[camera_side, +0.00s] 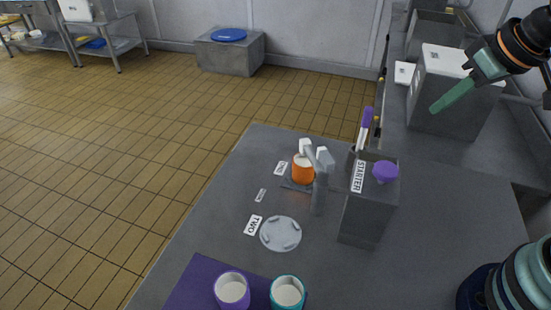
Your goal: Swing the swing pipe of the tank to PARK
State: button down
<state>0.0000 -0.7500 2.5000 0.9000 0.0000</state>
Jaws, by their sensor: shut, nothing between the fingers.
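The grey swing pipe (311,157) stands on an upright post (320,194) at the middle of the grey table. Its upper arm reaches to the upper left, over or just behind an orange cup (303,170) beside an upper label (281,168). A smaller label (261,195), too small to read, lies below that, and a label reading TWO (254,225) lies lower still, by a round grey disc (281,233). My gripper (436,108) is at the upper right, its green fingers shut and empty, well apart from the pipe and above the table.
A grey box labelled STARTER (365,212) stands right of the pipe, with a purple knob (386,171) and purple-handled tools (367,122). The table right of the box is clear.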

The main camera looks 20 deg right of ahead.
dwell(0.3)
jog(key=c, duration=1.1)
grip_release()
jog(key=o, duration=0.3)
jog(key=shift+w+a+r, duration=0.15)
jog(key=shift+w+a, duration=0.05)
jog(key=shift+a, duration=0.1)
jog(key=m+g, duration=0.2)
jog(key=g, duration=0.4)
send_over(326, 155)
notch_tip(326, 155, down, 11)
jog(key=shift+r, duration=0.2)
grip_shut()
